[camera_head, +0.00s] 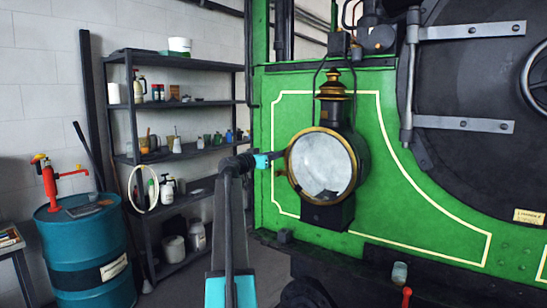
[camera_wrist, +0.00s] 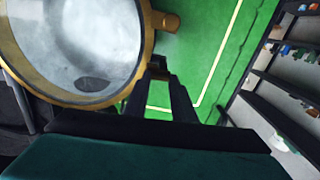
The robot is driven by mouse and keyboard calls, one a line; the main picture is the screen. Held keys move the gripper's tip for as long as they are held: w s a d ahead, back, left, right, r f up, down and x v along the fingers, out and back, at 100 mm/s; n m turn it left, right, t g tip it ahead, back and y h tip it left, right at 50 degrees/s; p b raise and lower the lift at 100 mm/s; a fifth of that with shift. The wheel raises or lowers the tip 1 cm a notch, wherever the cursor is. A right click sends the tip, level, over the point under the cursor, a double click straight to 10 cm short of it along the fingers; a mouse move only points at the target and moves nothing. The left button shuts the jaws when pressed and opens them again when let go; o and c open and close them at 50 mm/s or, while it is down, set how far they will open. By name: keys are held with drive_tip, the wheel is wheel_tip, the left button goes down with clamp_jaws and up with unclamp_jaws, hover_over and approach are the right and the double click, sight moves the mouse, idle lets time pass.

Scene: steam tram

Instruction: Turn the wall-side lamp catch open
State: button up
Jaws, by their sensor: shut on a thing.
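The lamp (camera_head: 320,164) has a round glass face in a brass rim and a dark body with a brass-topped chimney. It is mounted on the green front panel. My gripper (camera_head: 278,157) reaches the lamp's left edge, on the shelf side. In the wrist view, the two dark fingers of my gripper (camera_wrist: 157,72) converge beside the brass rim (camera_wrist: 142,62). They are shut on a small dark piece, the lamp catch (camera_wrist: 157,61), mostly hidden by the fingertips. Its exact angle cannot be told. A brass knob (camera_wrist: 168,21) sticks out from the rim nearby, apart from the fingers.
A dark shelf unit (camera_head: 190,104) with bottles and tubs stands against the wall at left. A blue drum (camera_head: 88,258) with a red hand pump (camera_head: 50,184) stands in front of it. A large dark round door (camera_head: 480,90) is at right.

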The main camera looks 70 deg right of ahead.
drive_tip(key=n, duration=0.5)
drive_tip(key=n+b, duration=0.1)
drive_tip(key=n, duration=1.1)
drive_tip(key=shift+w+f+b, duration=0.2)
drive_tip(key=shift+w+b, duration=0.15)
drive_tip(key=shift+b, duration=0.05)
idle(0.3)
drive_tip(key=o, duration=1)
drive_tip(key=shift+a, duration=0.1)
drive_tip(key=shift+o, duration=0.3)
drive_tip(key=shift+r, duration=0.15)
